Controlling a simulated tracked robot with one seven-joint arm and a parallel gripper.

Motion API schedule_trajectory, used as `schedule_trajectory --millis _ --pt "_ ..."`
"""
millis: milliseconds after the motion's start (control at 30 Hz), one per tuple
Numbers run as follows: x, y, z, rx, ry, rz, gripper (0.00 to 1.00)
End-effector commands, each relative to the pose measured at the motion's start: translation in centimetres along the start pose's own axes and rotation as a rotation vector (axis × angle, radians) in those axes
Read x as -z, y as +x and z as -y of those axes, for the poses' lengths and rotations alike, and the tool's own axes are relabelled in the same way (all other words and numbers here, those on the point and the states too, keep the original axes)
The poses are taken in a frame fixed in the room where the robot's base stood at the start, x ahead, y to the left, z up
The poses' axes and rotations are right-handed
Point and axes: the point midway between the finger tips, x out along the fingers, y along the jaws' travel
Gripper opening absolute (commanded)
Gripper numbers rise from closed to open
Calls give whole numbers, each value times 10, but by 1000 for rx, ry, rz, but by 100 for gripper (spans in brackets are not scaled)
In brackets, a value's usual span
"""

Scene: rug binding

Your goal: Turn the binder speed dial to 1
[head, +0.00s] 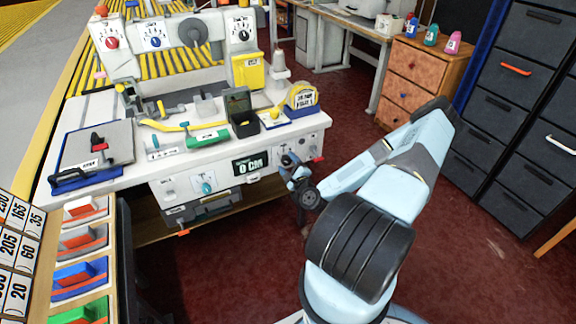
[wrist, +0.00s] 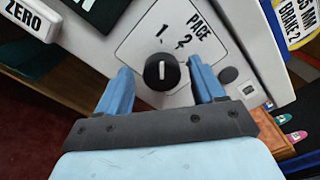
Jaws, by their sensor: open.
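The dial (wrist: 162,72) labelled PACE is a round black knob with a white mark, on a light panel with the numbers 1 and 2. In the wrist view the mark points up the picture, roughly towards the 1; its exact setting is hard to tell. My gripper (wrist: 161,70) is open, with one blue finger on each side of the knob and a visible gap to each.
A display reading 0 CM (head: 250,164) and a teal knob (head: 208,188) are left of my gripper on the same front. A yellow tape dispenser (head: 303,96) stands on the machine above. An orange drawer cabinet (head: 418,62) stands behind right. Red floor lies open to the right.

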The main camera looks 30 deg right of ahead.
Motion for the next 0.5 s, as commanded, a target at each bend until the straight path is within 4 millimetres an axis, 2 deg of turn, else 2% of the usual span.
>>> schedule_trajectory --millis 167,500 --pt "1 -16 0 -1 0 -1 68" --pt "1 -82 -1 -1 3 -4 68"
